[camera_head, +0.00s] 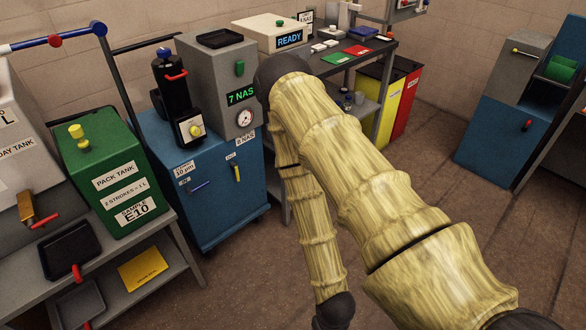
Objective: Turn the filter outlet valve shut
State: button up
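The blue filter cart (215,205) stands left of centre. On its front are a blue lever handle (199,187), slanting near level, and a yellow lever handle (237,173), close to upright. Small labels sit above them; one reads 10 µm, the others are too small to read surely, so I cannot tell which lever is the outlet valve. A black filter housing (172,85) with a red handle (176,76) stands on the cart. My arm crosses the middle and right of the view and bends back down; my gripper is out of view.
A grey unit (212,62) showing 7 NAS stands on the cart. The green pack tank (105,150) stands on a bench at left. Yellow and red bins (405,95) are behind my arm. A blue cabinet (500,125) is at right. Open floor lies before the cart.

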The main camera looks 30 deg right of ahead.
aim_at(233, 164)
jog(key=u, duration=1.3)
jog(key=i, duration=0.5)
jog(key=z, duration=1.4)
